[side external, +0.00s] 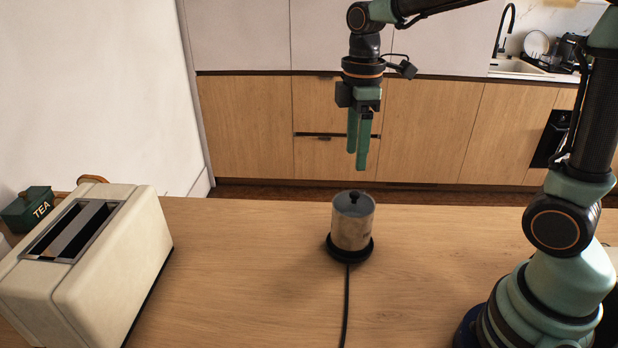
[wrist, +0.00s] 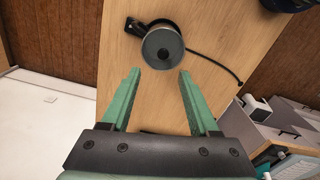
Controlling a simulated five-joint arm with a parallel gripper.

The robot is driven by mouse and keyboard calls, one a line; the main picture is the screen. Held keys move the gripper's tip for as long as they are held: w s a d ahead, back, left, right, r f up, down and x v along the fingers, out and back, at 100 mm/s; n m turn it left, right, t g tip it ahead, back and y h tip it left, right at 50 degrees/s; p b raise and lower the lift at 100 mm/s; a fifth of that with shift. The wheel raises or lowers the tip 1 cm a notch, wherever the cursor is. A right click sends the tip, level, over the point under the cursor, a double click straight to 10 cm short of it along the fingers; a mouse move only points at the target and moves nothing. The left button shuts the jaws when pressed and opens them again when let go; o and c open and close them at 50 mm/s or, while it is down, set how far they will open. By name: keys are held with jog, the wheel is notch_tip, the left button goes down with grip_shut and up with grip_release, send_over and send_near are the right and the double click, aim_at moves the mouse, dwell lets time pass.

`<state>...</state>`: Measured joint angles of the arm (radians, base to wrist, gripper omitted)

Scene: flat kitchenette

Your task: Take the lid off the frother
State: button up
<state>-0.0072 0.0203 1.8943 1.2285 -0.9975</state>
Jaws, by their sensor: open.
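The frother (side external: 352,228) is a small metal cylinder standing upright on a black base on the wooden counter. Its dark lid (side external: 354,203) with a black knob sits on top. In the wrist view the frother's lid (wrist: 163,48) shows from above, beyond the fingertips and roughly between them. My gripper (side external: 360,168) points down above the frother, apart from it. In the wrist view its two green fingers (wrist: 160,72) are spread, with nothing between them.
A cream toaster (side external: 110,260) stands at the left of the counter (side external: 240,270), with a green tea tin (side external: 30,210) behind it. A black cord (side external: 346,305) runs from the frother's base to the front. The counter around the frother is clear.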

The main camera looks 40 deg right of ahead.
aim_at(355, 193)
notch_tip(355, 193, down, 3)
jog(key=shift+f, duration=0.1)
jog(key=shift+s+f, duration=0.2)
jog(key=shift+f, duration=1.15)
jog(key=shift+s+f, duration=0.15)
jog(key=shift+f, duration=1.2)
grip_shut()
